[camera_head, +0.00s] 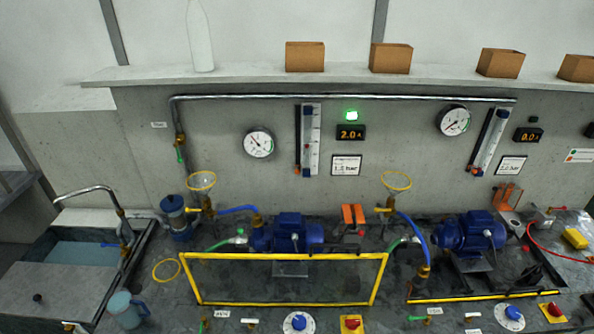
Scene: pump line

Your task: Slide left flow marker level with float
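The left flow meter (308,140) is an upright white scale with a dark strip along its left side, mounted on the grey wall panel. Small red and blue pieces (306,171) show near its bottom end. The picture is too small to tell surely which is the marker and which is the float, or whether they are level. Neither of my grippers shows in the head view.
A gauge (258,143) is left of the meter; a 2.0 display (351,132) is right of it. A second flow meter (490,141) is at right. A yellow frame (284,256) stands before the left blue pump (290,233). A shelf (340,75) runs above.

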